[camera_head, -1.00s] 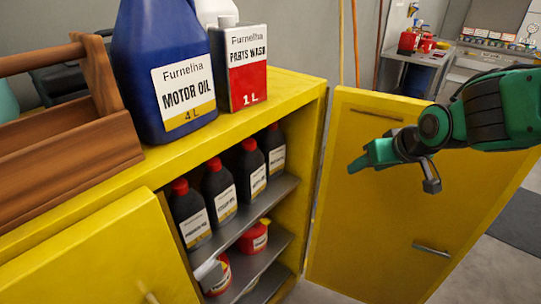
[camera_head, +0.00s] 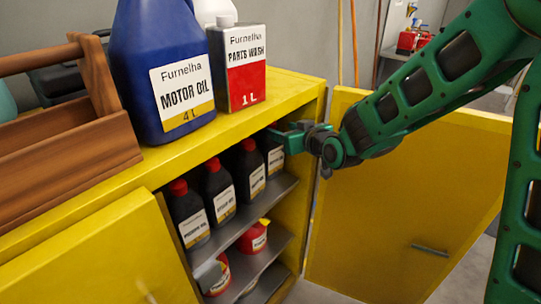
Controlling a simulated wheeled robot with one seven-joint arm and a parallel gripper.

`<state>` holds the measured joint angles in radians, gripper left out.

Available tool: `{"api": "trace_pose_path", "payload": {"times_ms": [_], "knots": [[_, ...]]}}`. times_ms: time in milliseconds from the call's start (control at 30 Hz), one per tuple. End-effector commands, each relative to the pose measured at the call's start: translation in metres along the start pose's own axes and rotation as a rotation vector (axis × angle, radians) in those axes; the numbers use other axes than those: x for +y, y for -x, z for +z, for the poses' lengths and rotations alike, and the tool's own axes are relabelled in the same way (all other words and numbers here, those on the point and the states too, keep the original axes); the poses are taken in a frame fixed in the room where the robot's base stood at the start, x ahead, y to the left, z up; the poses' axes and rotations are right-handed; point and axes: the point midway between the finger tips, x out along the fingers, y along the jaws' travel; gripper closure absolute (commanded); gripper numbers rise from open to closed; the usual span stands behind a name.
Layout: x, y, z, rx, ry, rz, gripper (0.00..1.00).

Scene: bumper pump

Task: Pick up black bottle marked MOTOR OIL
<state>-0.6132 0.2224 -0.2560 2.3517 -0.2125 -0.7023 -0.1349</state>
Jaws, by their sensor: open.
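Several black bottles with pale labels stand upright in a row on the upper shelf of the yellow cabinet; the three nearest show red caps. They are the front bottle (camera_head: 189,216), the second bottle (camera_head: 219,193), the third bottle (camera_head: 250,172) and the rear bottle (camera_head: 273,157). Their label print is too small to read surely. My gripper (camera_head: 284,139) is open at the cabinet opening, at the height of the rear bottle's top. It hides that bottle's cap. I cannot tell whether it touches the bottle.
A large blue MOTOR OIL jug (camera_head: 160,75), a PARTS WASH can (camera_head: 240,65) and a wooden toolbox (camera_head: 70,150) stand on the cabinet top (camera_head: 290,90). Red containers (camera_head: 253,238) sit on the lower shelf. The yellow door (camera_head: 390,220) is swung open at right.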

Motion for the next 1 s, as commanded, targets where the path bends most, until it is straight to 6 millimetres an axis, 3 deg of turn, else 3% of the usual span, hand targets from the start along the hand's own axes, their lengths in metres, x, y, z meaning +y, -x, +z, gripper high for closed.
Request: {"api": "trace_pose_path", "payload": {"times_ms": [233,533,867,1000], "knots": [[0.001,-0.016,-0.001,-0.001,-0.001,0.001,0.49],[0.001,-0.054,-0.004,-0.002,-0.001,0.001,0.49],[0.001,-0.060,-0.005,-0.001,-0.001,0.000,0.49],[0.001,-0.060,-0.005,-0.001,-0.001,0.001,0.80]]}}
